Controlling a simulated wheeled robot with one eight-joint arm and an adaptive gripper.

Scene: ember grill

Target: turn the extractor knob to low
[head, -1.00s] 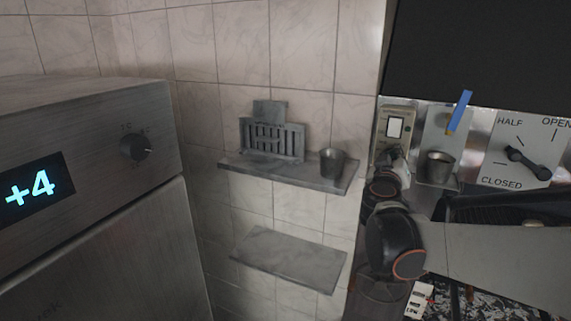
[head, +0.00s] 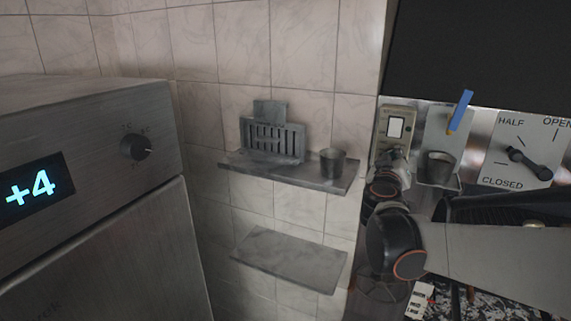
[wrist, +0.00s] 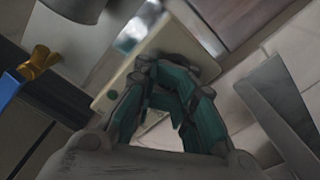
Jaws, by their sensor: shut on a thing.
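A beige control panel (head: 396,118) with a lit white window is on the steel wall at the right of the head view. My gripper (head: 392,157) reaches its lower part from below. In the wrist view my gripper (wrist: 168,75) has its green-padded fingers drawn together on a dark round knob (wrist: 190,64) on the beige panel (wrist: 112,88). This looks like the extractor knob. The fingers cover much of it, so its pointer and setting cannot be read.
A small metal cup (head: 437,168) sits on a bracket just right of my gripper, with a blue strip (head: 460,110) above it. A HALF/OPEN/CLOSED lever (head: 530,162) is farther right. A shelf (head: 290,175) with another cup (head: 333,162) is left.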

